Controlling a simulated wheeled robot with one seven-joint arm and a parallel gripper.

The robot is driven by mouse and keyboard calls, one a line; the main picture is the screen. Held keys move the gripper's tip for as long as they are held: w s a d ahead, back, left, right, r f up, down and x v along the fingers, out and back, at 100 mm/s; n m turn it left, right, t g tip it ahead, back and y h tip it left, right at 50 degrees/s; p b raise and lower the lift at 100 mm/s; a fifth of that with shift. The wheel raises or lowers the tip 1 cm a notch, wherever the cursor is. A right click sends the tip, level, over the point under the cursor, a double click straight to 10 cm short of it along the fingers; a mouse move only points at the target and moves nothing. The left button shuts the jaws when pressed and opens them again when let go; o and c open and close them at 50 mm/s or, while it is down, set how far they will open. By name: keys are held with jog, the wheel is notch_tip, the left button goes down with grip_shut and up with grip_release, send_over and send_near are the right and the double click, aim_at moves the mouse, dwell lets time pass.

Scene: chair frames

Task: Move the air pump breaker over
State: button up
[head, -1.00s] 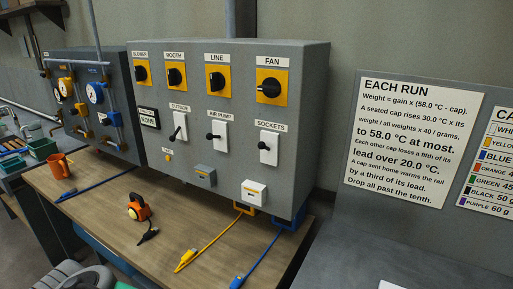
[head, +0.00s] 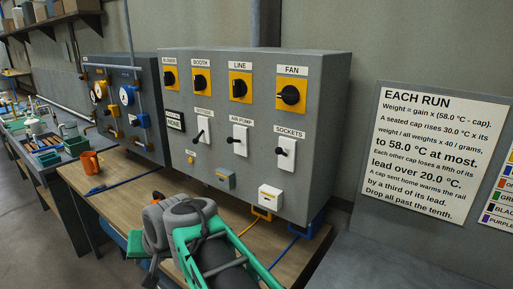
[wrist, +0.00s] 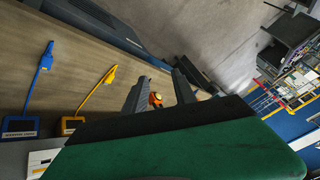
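The air pump breaker (head: 239,137) is a white plate with a black lever on the grey panel (head: 255,80), below the label "AIR PUMP". Its lever sticks out to the left at about mid-height. The outside breaker (head: 202,130) is to its left and the sockets breaker (head: 285,155) to its right. My arm, grey and green, is low in front of the panel in the head view, below the breakers and apart from them. In the wrist view my gripper (wrist: 159,88) shows two separated grey fingers with nothing held between them; its fingertips are unclear in the head view.
Yellow-backed knobs (head: 239,87) line the panel's top. Small boxes, including a white one (head: 270,197), stick out below the breakers. An orange mug (head: 87,163) stands on the wooden bench (head: 125,193). An orange device (wrist: 155,99) lies beyond the fingers. A sign (head: 420,150) stands at right.

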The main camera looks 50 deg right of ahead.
jog(key=w+d+r+m+t, duration=0.2)
jog(key=w+d+r+m, duration=0.15)
jog(key=d, duration=0.25)
jog(key=w+d+r+m+t, duration=0.1)
jog(key=w+d+r+m, duration=0.1)
jog(key=w+d+m, duration=0.35)
jog(key=m+t+h, duration=0.4)
jog(key=m+t, duration=0.2)
jog(key=m, duration=0.4)
send_near(232, 141)
jog(key=w, duration=0.1)
jog(key=p+x, duration=0.1)
jog(key=x, duration=0.6)
jog(key=shift+w+d+r+p, duration=0.1)
jog(key=shift+w+d+p, duration=0.05)
jog(key=shift+w+p, duration=0.15)
jog(key=shift+w+d, duration=0.1)
jog(key=shift+w, duration=0.25)
grip_shut()
jog(key=shift+d+r+m+g+y, duration=0.4)
jog(key=shift+r+m, duration=0.1)
jog(key=shift+m, duration=0.4)
jog(key=shift+o, duration=1.7)
grip_release()
jog(key=shift+a, duration=0.1)
